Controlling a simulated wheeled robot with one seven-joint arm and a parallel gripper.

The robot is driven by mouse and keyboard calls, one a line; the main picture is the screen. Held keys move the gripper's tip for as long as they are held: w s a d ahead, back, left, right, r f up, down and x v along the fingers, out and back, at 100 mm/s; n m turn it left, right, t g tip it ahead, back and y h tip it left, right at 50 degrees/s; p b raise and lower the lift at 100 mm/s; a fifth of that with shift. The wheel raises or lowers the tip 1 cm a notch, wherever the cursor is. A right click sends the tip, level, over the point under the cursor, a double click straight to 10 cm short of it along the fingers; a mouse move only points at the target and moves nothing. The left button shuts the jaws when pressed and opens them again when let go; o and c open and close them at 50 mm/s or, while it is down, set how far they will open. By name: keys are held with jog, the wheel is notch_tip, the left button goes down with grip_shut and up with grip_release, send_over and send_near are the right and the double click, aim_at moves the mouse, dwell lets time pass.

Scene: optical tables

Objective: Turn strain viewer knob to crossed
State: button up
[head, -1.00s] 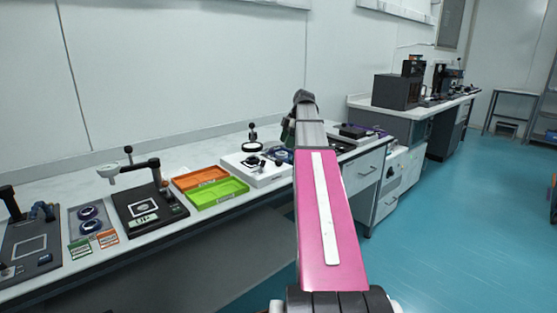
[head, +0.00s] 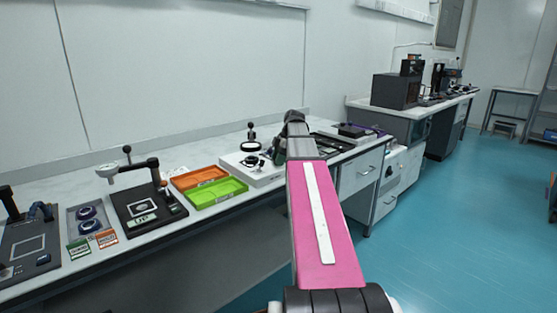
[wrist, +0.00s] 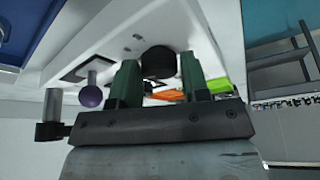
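The strain viewer appears to be the white-based instrument (head: 262,178) on the bench, with a black upright post and dark round parts on it. In the wrist view its white housing (wrist: 120,30) fills the upper middle. A black round knob (wrist: 158,62) shows there between my gripper's two green fingers. My gripper (wrist: 160,75) is open, with one finger on each side of the knob; I cannot tell whether either finger touches it. In the head view my gripper (head: 279,152) is at the right side of the instrument, partly hidden by my arm. The knob's marking is not readable.
Orange (head: 199,177) and green (head: 216,192) trays lie left of the instrument. The floor in front is clear.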

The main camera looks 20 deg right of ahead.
jog(key=c, duration=0.5)
jog(key=shift+o, duration=0.3)
jog(key=shift+m, duration=0.3)
jog(key=m+t, duration=0.1)
jog(key=m, duration=0.1)
jog(key=shift+s+m, duration=0.1)
jog(key=shift+m, duration=0.3)
jog(key=m+t, duration=0.1)
jog(key=m, duration=0.1)
jog(key=m+h, duration=0.1)
jog(key=m, duration=0.1)
jog(key=shift+a+m+t, duration=0.1)
jog(key=shift+m+t, duration=0.2)
jog(key=shift+t, duration=0.1)
jog(key=m+h, duration=0.1)
jog(key=m, duration=0.2)
jog(key=shift+m+t+h, duration=0.3)
jog(key=shift+t, duration=0.1)
jog(key=shift+m+t+h, duration=0.3)
jog(key=shift+m+h, duration=0.3)
jog(key=shift+m, duration=1.2)
